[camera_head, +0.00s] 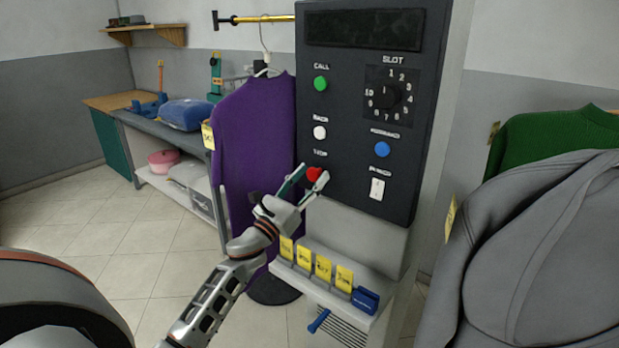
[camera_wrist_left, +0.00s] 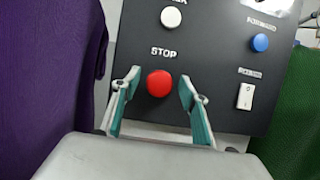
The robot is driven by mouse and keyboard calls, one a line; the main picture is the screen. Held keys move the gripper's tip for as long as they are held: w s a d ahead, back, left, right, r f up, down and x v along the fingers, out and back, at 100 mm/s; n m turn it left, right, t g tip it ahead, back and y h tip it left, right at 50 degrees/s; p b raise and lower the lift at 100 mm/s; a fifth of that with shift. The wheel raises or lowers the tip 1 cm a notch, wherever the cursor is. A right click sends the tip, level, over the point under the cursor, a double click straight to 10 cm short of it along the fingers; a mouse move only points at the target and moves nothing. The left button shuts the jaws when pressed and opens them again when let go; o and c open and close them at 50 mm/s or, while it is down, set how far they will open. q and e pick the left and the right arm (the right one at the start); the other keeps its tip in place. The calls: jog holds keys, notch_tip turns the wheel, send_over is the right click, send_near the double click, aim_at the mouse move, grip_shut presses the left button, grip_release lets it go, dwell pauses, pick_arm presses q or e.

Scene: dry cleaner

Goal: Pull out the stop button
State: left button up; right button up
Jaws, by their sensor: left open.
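The red stop button (camera_head: 314,174) is at the lower left of the dark control panel (camera_head: 350,150). In the left wrist view the round red button (camera_wrist_left: 160,83) sits under the word STOP, between the two fingers. My left gripper (camera_head: 300,184) is open at the panel's lower left, its teal-padded fingers on either side of the button. In the left wrist view the gripper (camera_wrist_left: 157,100) shows a gap between each finger and the button. Whether the fingertips touch the panel cannot be told. My right gripper is not in view.
The panel also bears a green CALL button (camera_head: 320,83), a white button (camera_head: 320,133), a blue button (camera_head: 382,149), a slot dial (camera_head: 386,96) and a white rocker switch (camera_head: 377,189). A purple garment (camera_head: 252,150) hangs close at left, a grey one (camera_head: 550,250) at right. Yellow tags (camera_head: 323,268) stand below.

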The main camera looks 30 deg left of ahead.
pick_arm(q)
grip_shut()
jog(key=shift+s, duration=0.9)
grip_release()
jog(key=shift+a, duration=0.1)
jog(key=v, duration=1.2)
